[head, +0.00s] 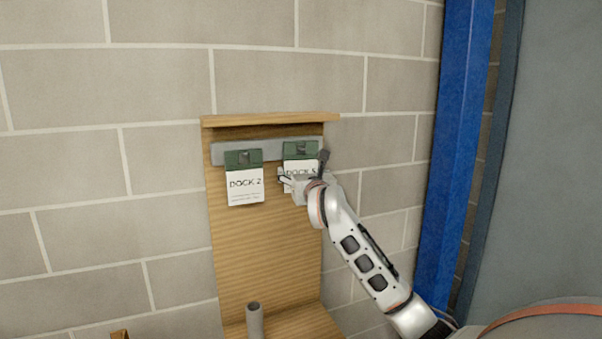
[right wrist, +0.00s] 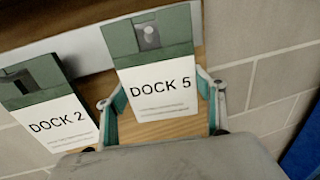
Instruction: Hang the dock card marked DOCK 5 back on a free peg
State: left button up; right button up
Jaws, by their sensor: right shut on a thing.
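The DOCK 5 card (head: 297,162) is white with a green top and a hole. It is upright in front of the right end of the grey peg rail (head: 272,149). In the right wrist view the card (right wrist: 155,72) shows a grey peg-like shape in its hole; I cannot tell if it bears the card. My right gripper (head: 301,182) is shut on the card, with a finger at each side edge, also in the right wrist view (right wrist: 163,98). The DOCK 2 card (head: 244,190) hangs to the left, also in the right wrist view (right wrist: 58,115). My left gripper is not in view.
The wooden board (head: 260,250) has a top ledge (head: 270,119) above the rail and a shelf below with a grey upright tube (head: 254,320). A blue post (head: 455,140) stands to the right. A block wall (head: 90,180) lies behind.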

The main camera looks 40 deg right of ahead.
jog(key=shift+f, duration=0.2)
dwell(0.5)
jog(key=shift+f+b, duration=0.3)
dwell(0.6)
dwell(0.3)
jog(key=o, duration=1.2)
jog(key=o, duration=0.3)
